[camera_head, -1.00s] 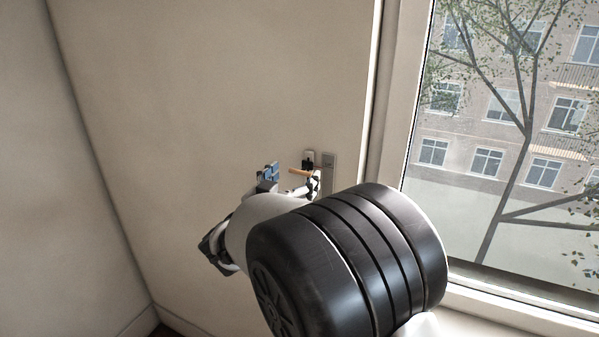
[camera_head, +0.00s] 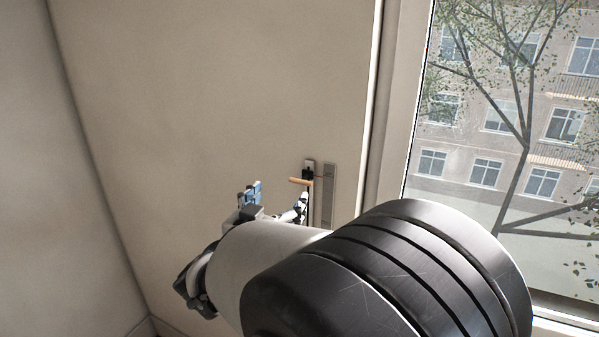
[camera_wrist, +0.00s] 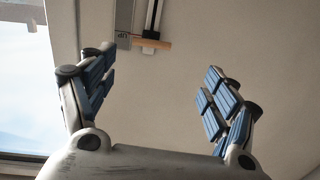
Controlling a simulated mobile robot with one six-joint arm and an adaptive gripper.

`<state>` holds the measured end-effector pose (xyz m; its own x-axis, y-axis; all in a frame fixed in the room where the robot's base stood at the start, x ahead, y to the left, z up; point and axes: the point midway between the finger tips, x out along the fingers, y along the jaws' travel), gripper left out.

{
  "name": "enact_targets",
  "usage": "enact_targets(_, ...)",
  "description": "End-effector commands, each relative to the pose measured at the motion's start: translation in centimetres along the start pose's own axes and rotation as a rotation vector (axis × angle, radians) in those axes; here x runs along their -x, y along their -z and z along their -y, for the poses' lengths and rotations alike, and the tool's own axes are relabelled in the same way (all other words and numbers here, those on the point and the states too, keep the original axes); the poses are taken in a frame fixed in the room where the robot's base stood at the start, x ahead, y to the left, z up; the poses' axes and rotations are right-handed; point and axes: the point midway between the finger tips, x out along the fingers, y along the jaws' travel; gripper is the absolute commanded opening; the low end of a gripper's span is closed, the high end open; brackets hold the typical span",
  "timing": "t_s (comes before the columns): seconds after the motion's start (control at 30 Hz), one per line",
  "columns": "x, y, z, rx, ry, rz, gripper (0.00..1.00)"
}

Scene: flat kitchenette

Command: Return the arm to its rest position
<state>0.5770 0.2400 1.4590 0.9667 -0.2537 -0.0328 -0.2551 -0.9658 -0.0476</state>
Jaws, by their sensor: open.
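My gripper (camera_head: 275,203) is in front of the wall, left of the window, with the black and white links of my arm filling the lower part of the head view. In the wrist view my gripper (camera_wrist: 156,75) has its two blue-padded fingers wide apart, with nothing between them. A small wall fixture with an orange-brown handle (camera_head: 300,181) shows just beyond the gripper. In the wrist view the handle (camera_wrist: 151,43) lies past the fingers, apart from them.
A narrow grey plate (camera_head: 329,195) is on the wall beside the handle; in the wrist view the plate (camera_wrist: 124,20) bears lettering. A large window (camera_head: 500,130) and its frame stand at the right. Bare wall (camera_head: 200,90) fills the left and middle.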

Motion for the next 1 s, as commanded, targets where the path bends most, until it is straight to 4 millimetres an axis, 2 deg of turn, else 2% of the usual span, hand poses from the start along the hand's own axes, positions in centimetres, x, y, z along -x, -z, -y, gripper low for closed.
enact_targets(0.03, -0.7, 0.1, -0.7, -0.033, 0.049, 0.02, 0.8)
enact_targets(0.13, -1.2, 0.2, -1.6, -0.085, 0.191, 0.09, 0.8)
enact_targets(0.27, 0.4, -0.8, -3.9, -0.103, 0.365, 0.215, 0.8)
enact_targets(0.37, 3.1, -2.9, -6.7, -0.081, 0.459, 0.334, 0.8)
enact_targets(0.47, 6.6, -6.1, -10.5, -0.032, 0.508, 0.473, 0.8)
enact_targets(0.7, 16.5, -15.9, -22.1, 0.107, 0.428, 0.831, 0.8)
enact_targets(0.8, 20.1, -19.1, -26.5, 0.147, 0.348, 0.952, 0.8)
enact_targets(0.9, 22.9, -21.2, -29.7, 0.174, 0.273, 1.041, 0.8)
enact_targets(1.0, 24.8, -22.5, -31.8, 0.188, 0.219, 1.099, 0.8)
